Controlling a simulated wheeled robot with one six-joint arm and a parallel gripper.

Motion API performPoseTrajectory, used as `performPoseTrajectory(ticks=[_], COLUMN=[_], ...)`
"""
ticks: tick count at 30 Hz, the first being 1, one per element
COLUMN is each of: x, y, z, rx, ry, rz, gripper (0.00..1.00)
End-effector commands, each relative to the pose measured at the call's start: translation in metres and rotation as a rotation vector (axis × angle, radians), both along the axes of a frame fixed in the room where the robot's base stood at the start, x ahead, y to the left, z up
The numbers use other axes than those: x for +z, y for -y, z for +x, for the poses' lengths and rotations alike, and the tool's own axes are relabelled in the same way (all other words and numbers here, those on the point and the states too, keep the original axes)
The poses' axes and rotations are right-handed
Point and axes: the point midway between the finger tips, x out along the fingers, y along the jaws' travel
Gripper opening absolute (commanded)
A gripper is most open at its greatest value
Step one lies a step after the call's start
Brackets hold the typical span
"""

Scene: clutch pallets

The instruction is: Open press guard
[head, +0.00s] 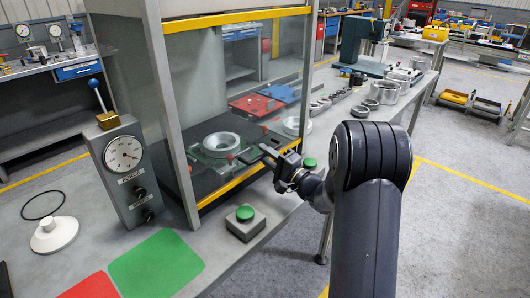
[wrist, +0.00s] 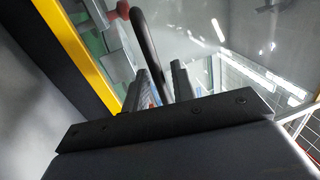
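The press guard (head: 225,95) is a clear panel in the front of the grey press frame, with a yellow bar (head: 233,188) along its lower edge near the bench. The guard is down. My gripper (head: 272,157) is at the guard's lower right, close to the yellow bar. In the wrist view a dark curved handle (wrist: 147,42) rises between my two fingers (wrist: 160,84). The fingers stand apart with a gap beside the handle, so they look open around it. The handle's lower end is hidden behind the gripper body.
A gauge box (head: 125,165) with a blue-knobbed lever stands left of the press. A green button box (head: 245,221) sits on the bench in front. A ring-shaped part (head: 222,145) lies inside the press. Several metal rings (head: 361,110) stand on the bench at right.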

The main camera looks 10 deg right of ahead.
Motion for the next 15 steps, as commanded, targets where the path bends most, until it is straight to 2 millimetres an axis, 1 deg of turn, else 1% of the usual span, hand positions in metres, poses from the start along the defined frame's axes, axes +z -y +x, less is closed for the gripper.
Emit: performPoseTrajectory(ticks=[3, 10, 15], x=[0.0004, 0.0002, 0.0004], y=[-0.0028, -0.0029, -0.0028], z=[0.0037, 0.004, 0.0039], rx=[0.0, -0.001, -0.001], ry=[-0.002, -0.001, -0.001], rz=[0.0, 0.0, 0.0], gripper=[0.25, 0.25, 0.12])
